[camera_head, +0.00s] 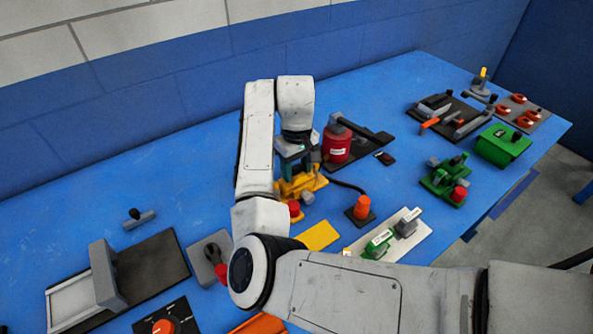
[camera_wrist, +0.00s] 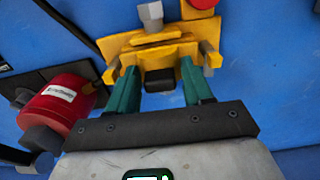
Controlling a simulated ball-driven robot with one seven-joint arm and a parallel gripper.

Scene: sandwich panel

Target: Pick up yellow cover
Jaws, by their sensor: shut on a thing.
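The yellow cover (camera_head: 308,183) is below my gripper (camera_head: 296,165), near the middle of the blue table in the head view. In the wrist view the yellow cover (camera_wrist: 152,47) shows as a wide yellow piece with raised bars and grey metal ends. The teal fingers of my gripper (camera_wrist: 160,78) are shut on its near part, one at each side, with a black block between them. My gripper and arm hide part of it in the head view. I cannot tell whether it is clear of the table.
A red cylinder (camera_head: 337,143) on a black plate stands close to the right of my gripper. A flat yellow plate (camera_head: 319,236) lies nearer, beside an orange knob (camera_head: 362,207) on a dark base. A green box (camera_head: 502,146) stands at the right. The table's back left is clear.

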